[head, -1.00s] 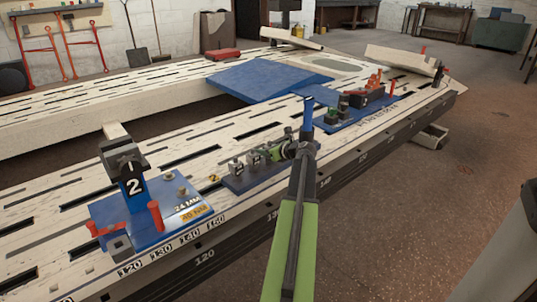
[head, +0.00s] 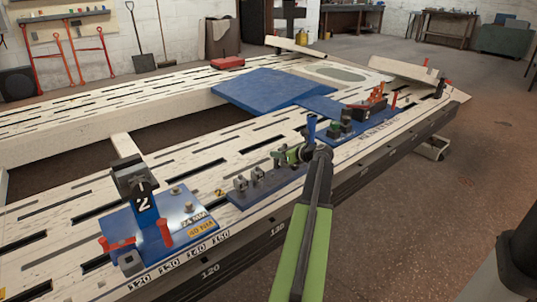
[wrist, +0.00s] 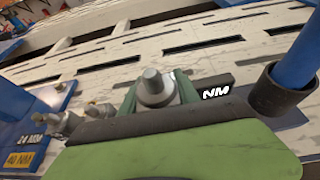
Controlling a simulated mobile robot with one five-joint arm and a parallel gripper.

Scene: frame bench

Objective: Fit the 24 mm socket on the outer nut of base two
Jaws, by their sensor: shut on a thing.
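Base two is a blue plate (head: 180,235) with a post marked 2 (head: 143,203), lettering "24 MM" and "40 NM", and small nuts (head: 188,208) on top. Its edge shows at the left of the wrist view (wrist: 20,125). My gripper (head: 318,152) is right of it, over the bench. I cannot read a socket size on the tool.
A dark rack (head: 262,193) with several metal and green pieces (head: 258,172) lies between base two and my gripper. Red pegs (head: 165,232) stand on base two. Another blue base (head: 350,128) is farther right. Slotted bench top is clear behind the rack.

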